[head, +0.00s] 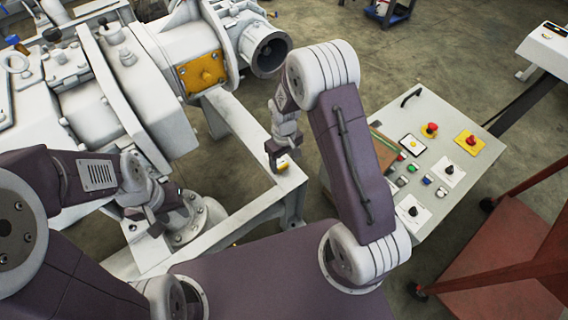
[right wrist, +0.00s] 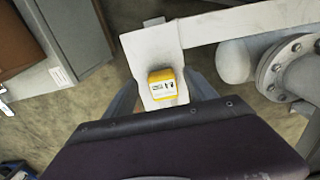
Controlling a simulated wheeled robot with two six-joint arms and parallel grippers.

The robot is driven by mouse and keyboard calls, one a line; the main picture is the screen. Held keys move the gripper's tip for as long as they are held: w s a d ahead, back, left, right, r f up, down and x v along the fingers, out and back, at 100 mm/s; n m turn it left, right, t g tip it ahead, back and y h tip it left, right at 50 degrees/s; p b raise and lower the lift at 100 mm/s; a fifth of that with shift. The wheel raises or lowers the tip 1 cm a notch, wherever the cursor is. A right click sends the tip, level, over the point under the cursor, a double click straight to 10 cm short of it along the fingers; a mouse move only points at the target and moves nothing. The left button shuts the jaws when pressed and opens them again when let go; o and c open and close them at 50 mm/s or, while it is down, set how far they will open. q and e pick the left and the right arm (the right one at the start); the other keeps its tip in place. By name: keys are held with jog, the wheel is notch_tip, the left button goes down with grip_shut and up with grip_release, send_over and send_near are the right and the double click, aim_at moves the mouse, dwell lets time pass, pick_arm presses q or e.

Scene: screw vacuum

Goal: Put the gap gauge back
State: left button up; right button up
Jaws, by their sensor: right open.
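The gap gauge (right wrist: 162,88) is a small yellow block with a light display, lying on the pale corner plate of the machine's frame in the right wrist view. In the head view its yellow body (head: 283,167) shows just under my right gripper (head: 276,158). My right gripper is open and close above the gauge; whether it touches it cannot be told.
A control cabinet (head: 440,207) with buttons and a brown surface (head: 385,150) stands to the right. The white frame (head: 245,135) and the pump machine (head: 140,85) fill the left. A red cart (head: 475,278) is at lower right. Floor shows between frame and cabinet.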

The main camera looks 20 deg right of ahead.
notch_tip(320, 180, up, 8)
jog(key=r+p, duration=0.1)
jog(key=p, duration=0.2)
jog(key=s+d+r+m, duration=0.1)
jog(key=s+r+m, duration=0.1)
jog(key=s, duration=0.4)
jog(key=s+d+r+m+t, duration=0.1)
jog(key=s+r+m, duration=0.1)
jog(key=s+r, duration=0.2)
jog(key=s, duration=0.3)
jog(key=shift+s+d+r, duration=0.25)
jog(key=shift+s+d, duration=0.05)
jog(key=shift+d, duration=0.1)
notch_tip(320, 180, up, 24)
jog(key=p, duration=2.3)
jog(key=shift+p, duration=0.35)
